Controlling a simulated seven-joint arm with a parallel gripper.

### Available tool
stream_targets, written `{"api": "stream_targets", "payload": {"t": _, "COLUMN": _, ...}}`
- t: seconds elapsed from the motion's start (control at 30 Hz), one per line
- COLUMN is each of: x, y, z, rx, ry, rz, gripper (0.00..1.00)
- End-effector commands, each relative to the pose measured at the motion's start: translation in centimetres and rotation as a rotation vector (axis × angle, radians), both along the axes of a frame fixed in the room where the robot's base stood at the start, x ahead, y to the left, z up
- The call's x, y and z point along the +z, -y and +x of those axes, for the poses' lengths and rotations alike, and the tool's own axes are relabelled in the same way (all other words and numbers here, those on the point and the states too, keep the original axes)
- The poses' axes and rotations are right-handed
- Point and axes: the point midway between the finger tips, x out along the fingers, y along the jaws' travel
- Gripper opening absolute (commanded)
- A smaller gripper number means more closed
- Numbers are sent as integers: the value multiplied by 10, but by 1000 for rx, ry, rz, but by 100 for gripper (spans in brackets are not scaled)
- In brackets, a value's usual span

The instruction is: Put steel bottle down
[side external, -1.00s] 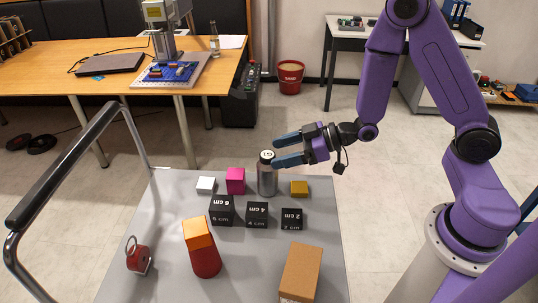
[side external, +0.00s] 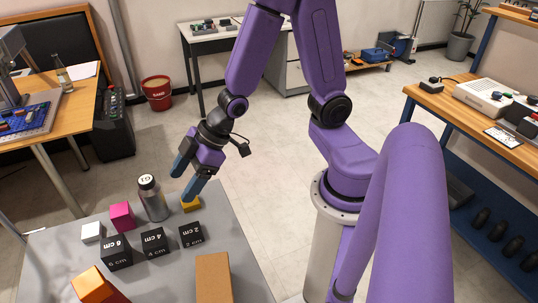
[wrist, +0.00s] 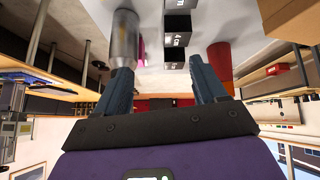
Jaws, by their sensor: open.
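The steel bottle (side external: 153,200) stands upright on the grey table (side external: 225,235), near its far edge. It has a black cap with a white label on top. In the wrist view the bottle (wrist: 125,38) shows at upper left, beyond the left finger. My gripper (side external: 186,180) is open and empty. In the wrist view nothing lies between the fingers of my gripper (wrist: 160,85).
A magenta cube (side external: 122,216) and a white block (side external: 92,232) sit left of the bottle. Black cubes (side external: 155,243) stand in a row in front. An orange block (side external: 95,285) and a cardboard box (side external: 213,278) are nearer the camera.

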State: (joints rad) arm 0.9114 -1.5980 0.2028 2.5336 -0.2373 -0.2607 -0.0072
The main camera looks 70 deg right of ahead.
Motion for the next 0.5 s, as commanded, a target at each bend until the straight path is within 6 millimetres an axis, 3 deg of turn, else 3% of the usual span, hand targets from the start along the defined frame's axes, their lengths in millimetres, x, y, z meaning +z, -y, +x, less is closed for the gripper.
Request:
{"api": "stream_targets", "payload": {"t": 0.27, "x": 28, "y": 14, "z": -76, "rx": 56, "ry": -182, "rz": -222, "gripper": 71}}
{"api": "stream_targets", "payload": {"t": 0.5, "x": 53, "y": 44, "z": -142, "rx": 118, "ry": -342, "rz": -392, "gripper": 71}}
